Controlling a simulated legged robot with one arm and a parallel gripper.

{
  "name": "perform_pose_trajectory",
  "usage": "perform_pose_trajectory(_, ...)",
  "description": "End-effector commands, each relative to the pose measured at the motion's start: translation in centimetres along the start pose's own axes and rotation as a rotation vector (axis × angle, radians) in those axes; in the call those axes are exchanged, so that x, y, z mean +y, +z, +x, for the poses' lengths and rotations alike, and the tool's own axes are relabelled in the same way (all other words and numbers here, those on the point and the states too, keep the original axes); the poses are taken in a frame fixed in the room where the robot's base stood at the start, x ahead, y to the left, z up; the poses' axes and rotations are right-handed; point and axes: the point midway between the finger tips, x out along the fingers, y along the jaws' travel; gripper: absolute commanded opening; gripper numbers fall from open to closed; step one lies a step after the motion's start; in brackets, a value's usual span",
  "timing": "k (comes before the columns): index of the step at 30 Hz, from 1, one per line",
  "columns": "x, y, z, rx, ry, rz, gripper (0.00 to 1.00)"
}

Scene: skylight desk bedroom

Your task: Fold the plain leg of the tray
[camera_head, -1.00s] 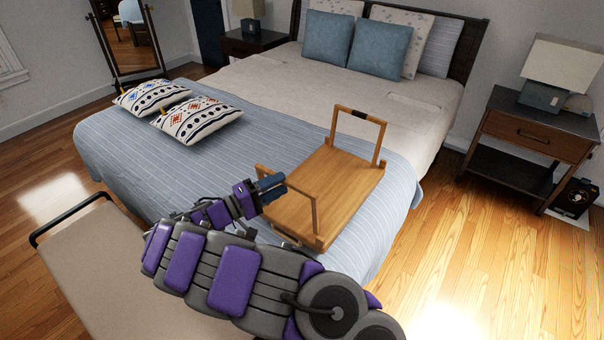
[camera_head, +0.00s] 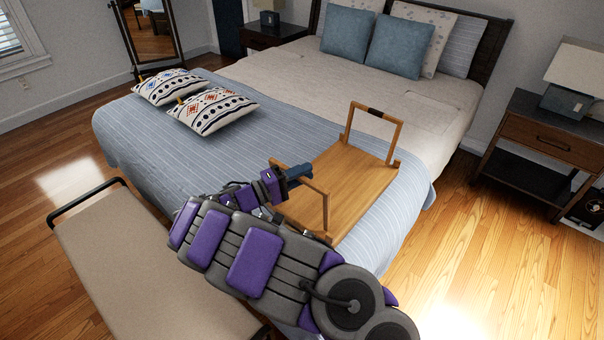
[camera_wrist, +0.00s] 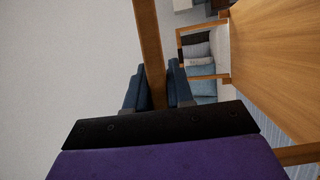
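The wooden tray (camera_head: 350,180) lies on the bed's near right side, and its surface also shows in the wrist view (camera_wrist: 275,60). Its plain leg (camera_head: 312,183) is the near one and stands raised. The far leg (camera_head: 375,115), with a dark patch on its top bar, is also raised. My gripper (camera_head: 305,172) is at the plain leg's top bar. In the wrist view the plain leg's bar (camera_wrist: 147,35) runs between my two blue fingers (camera_wrist: 160,88), close to both. Whether they press on it is unclear.
The bed (camera_head: 200,150) carries two patterned cushions (camera_head: 212,112) left of the tray. A beige bench (camera_head: 130,260) stands at its foot. A nightstand (camera_head: 545,145) with a lamp is at the right. The wooden floor (camera_head: 480,270) at lower right is clear.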

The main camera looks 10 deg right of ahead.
Motion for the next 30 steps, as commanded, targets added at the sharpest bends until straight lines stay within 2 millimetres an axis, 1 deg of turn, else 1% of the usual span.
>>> perform_pose_trajectory(1,-0.1,0.0,0.1,0.000,-0.003,-0.001,0.12)
perform_pose_trajectory(5,-0.2,0.1,0.2,-0.001,-0.005,-0.002,0.00)
perform_pose_trajectory(21,-0.4,0.0,0.5,-0.004,-0.019,-0.009,0.00)
perform_pose_trajectory(26,-0.4,-0.3,1.4,-0.007,-0.063,-0.027,0.00)
perform_pose_trajectory(30,-0.6,-0.9,2.7,-0.007,-0.142,-0.057,0.00)
